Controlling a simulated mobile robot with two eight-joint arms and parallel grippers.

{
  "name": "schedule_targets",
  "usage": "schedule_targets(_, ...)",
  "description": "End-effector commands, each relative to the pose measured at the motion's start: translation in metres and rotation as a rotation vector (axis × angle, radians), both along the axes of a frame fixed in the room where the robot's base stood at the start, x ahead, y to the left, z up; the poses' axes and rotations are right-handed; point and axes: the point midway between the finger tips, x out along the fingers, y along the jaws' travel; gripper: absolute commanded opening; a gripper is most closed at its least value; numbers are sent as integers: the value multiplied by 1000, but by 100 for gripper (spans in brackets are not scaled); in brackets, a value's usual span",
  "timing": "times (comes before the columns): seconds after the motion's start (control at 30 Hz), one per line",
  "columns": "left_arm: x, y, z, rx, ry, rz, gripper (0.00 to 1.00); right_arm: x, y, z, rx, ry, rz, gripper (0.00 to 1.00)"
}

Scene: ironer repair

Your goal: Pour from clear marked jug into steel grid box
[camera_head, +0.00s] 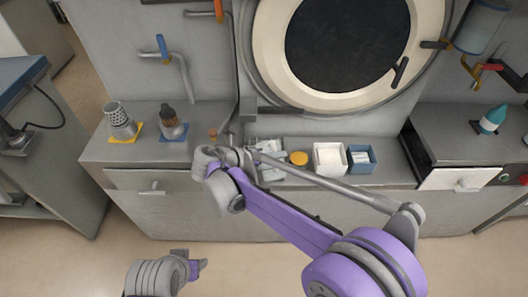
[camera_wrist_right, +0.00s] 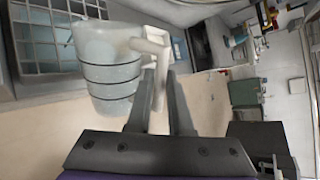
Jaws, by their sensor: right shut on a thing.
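The clear marked jug (camera_wrist_right: 108,65) has dark rings around its wall and a pale handle (camera_wrist_right: 152,50). My right gripper (camera_wrist_right: 160,85) is shut on that handle in the right wrist view. The jug looks empty or its contents cannot be made out; its true tilt is hard to judge in this turned view. A grey grid with square cells, apparently the steel grid box (camera_wrist_right: 42,42), lies behind the jug at upper left, partly hidden by it. In the head view my right wrist covers that part of the counter. My left gripper (camera_head: 198,268) is low at the bottom, its jaws unclear.
On the counter stand a perforated steel cup (camera_head: 120,118) on a yellow mat, a dark-topped bottle (camera_head: 170,122) on a blue mat, a yellow round lid (camera_head: 299,158), a white box (camera_head: 329,158) and a blue box (camera_head: 361,158). The large round machine door (camera_head: 348,45) is behind.

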Motion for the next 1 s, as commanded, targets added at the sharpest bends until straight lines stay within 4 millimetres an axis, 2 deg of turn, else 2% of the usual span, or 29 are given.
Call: schedule_targets(1.0, 0, 0, 0, 0, 0, 0, 55, 3, 1, 6, -16, 57, -1, 0)
